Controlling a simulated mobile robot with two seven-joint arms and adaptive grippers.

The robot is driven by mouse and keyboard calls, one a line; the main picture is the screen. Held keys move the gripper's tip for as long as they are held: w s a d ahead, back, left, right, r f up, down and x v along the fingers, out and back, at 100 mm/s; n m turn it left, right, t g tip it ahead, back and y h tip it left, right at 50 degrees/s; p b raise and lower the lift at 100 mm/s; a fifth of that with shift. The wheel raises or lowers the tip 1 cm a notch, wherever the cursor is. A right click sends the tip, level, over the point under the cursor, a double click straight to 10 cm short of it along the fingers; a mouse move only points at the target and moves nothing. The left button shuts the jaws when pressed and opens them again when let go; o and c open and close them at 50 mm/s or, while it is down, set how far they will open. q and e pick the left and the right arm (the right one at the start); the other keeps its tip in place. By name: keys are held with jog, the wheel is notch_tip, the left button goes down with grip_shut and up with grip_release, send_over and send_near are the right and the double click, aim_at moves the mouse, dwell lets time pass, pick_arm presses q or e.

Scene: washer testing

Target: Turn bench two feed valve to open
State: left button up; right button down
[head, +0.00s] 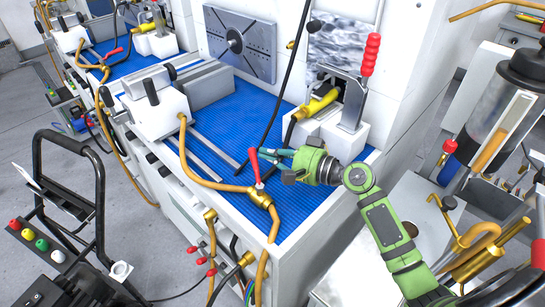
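A brass valve (261,197) with a red lever (254,165) sits on the orange pipe at the front edge of the nearest blue-topped bench (222,130). The lever stands nearly upright, tilted slightly. I see no label that numbers the bench. My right gripper (266,155), on a green arm from the lower right, points left with its teal fingers right beside the upper lever. I cannot tell whether the fingers touch the lever or how far apart they are. My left gripper is not in view.
A clamp with a red handle (370,55) stands at the bench's right end, behind my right gripper. A white clamp block (155,108) is on the left. A black-framed cart (65,205) stands at lower left. Another bench with a red lever (113,52) is farther back.

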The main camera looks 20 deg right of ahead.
aim_at(253, 155)
jog(key=shift+w+a+f+n+g+y+b, duration=0.15)
jog(key=shift+a+n+g+y+b, duration=0.35)
jog(key=shift+b, duration=0.6)
jog(key=shift+w+a+n+g+y+b, duration=0.15)
jog(key=shift+w+n+g+y+b, duration=0.15)
jog(key=shift+n+g+y+b, duration=0.55)
jog(key=shift+w+a+f+n+g+y+b, duration=0.1)
jog(key=shift+w+a+n+g+y+b, duration=0.25)
jog(key=shift+b, duration=0.95)
jog(key=shift+a+r+n+g+y+b, duration=0.15)
jog(key=shift+a+n+g+y+b, duration=0.2)
jog(key=shift+n+g, duration=0.4)
jog(key=shift+a+r, duration=0.1)
jog(key=shift+a, duration=0.4)
